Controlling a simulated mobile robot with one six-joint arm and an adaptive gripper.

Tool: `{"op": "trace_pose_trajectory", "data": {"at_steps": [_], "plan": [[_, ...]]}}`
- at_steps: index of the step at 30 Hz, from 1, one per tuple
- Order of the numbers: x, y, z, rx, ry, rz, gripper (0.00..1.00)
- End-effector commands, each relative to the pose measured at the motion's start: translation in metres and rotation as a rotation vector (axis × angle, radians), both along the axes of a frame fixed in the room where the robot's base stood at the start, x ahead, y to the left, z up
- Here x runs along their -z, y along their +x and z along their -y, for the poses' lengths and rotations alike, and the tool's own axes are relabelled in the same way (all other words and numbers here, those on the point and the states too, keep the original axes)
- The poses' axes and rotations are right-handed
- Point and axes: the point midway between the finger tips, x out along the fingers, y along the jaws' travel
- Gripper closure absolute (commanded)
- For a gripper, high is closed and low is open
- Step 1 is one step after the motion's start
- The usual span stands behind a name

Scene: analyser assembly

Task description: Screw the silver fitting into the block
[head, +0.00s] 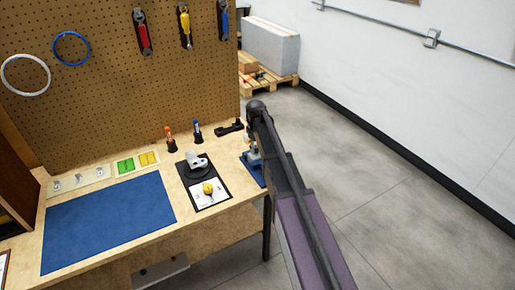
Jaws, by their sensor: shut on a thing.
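My arm reaches in from the lower right, and my gripper (252,148) points down at the right end of the bench. It is small and partly hidden by my arm. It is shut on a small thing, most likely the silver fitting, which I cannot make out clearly. Just under it is a blue base (254,172) at the bench's right edge. The block is not clear there; gripper and arm cover much of that spot. I cannot tell whether the fitting touches the block.
A black mat (185,180) holds a grey-white part (197,162) and a white card with a yellow piece (208,188). Two upright drivers (170,142) and a black holder (229,129) stand behind. A pale strip (83,181) carries small parts. The blue mat (110,222) is clear.

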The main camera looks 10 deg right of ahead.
Motion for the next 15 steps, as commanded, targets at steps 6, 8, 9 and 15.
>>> {"op": "trace_pose_trajectory", "data": {"at_steps": [6, 8, 9, 15], "plan": [[0.0002, 0.0, 0.0001, 0.0, 0.0, 0.0, 1.0], [0.0007, 0.0, 0.0002, 0.0, 0.0, 0.0, 1.0], [0.0011, 0.0, 0.0001, 0.0, 0.0, 0.0, 1.0], [0.0045, 0.0, 0.0002, 0.0, 0.0, 0.0, 1.0]]}}
